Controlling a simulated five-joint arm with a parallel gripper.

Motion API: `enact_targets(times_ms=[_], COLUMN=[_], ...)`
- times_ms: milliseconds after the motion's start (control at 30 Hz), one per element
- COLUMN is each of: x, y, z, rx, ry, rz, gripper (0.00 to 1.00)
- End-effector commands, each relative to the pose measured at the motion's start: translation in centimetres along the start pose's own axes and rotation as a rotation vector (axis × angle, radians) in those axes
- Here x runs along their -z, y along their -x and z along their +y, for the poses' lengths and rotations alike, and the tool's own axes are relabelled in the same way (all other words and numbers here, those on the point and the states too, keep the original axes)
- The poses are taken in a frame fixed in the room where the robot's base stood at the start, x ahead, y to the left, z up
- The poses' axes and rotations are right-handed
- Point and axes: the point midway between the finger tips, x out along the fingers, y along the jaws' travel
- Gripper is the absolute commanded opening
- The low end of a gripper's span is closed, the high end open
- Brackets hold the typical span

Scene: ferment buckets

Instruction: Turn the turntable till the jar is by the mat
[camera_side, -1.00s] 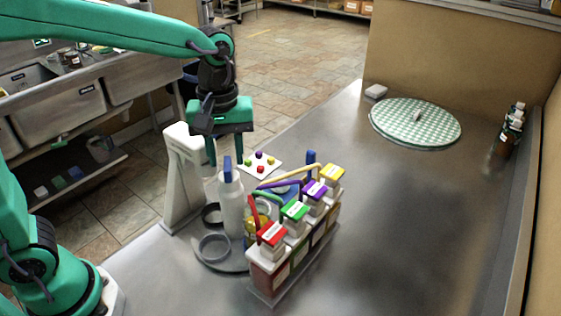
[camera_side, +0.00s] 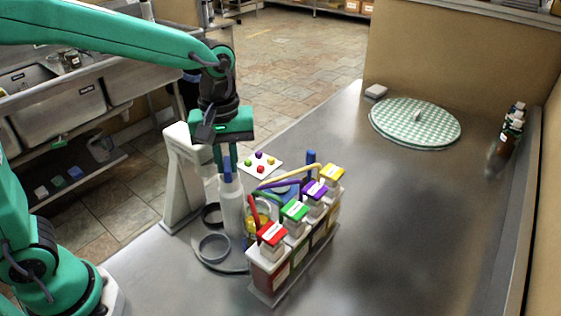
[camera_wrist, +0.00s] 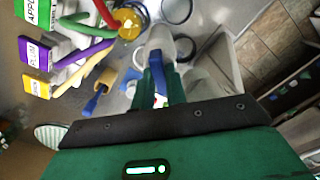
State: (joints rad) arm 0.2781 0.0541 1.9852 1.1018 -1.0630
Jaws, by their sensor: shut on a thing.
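The turntable (camera_side: 205,258) is a grey disc with dark rings, partly hidden behind the bottle rack. A white, blue-topped cylinder (camera_side: 232,210) stands upright at its left side. My gripper (camera_side: 226,165) is above it, fingers pointing down and shut on the blue top; the wrist view shows the blue piece (camera_wrist: 158,68) between the green fingers. A yellowish jar-like thing (camera_side: 251,226) is just right of the cylinder, mostly hidden; I cannot tell its exact shape.
A rack of bottles with red, green, purple and yellow tops (camera_side: 297,212) stands close to the right. A white stand (camera_side: 181,190) is close on the left. A green-checked disc (camera_side: 400,118) lies at the far right.

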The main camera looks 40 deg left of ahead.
Motion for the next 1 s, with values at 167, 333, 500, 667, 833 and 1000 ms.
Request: enact_targets(times_ms=[167,333,500,667,833,1000], x=[0.0,-0.01,-0.01,-0.02,-0.02,-0.02], y=[0.04,0.05,0.05,0.06,0.06,0.07], z=[-0.03,-0.03,-0.02,-0.02,-0.02,-0.01], rx=[0.001,0.001,0.001,0.001,0.001,0.001], ry=[0.013,0.043,0.096,0.164,0.248,0.333], rz=[0.0,0.0,0.0,0.0,0.0,0.0], gripper=[0.0,0.0,0.0,0.0,0.0,0.0])
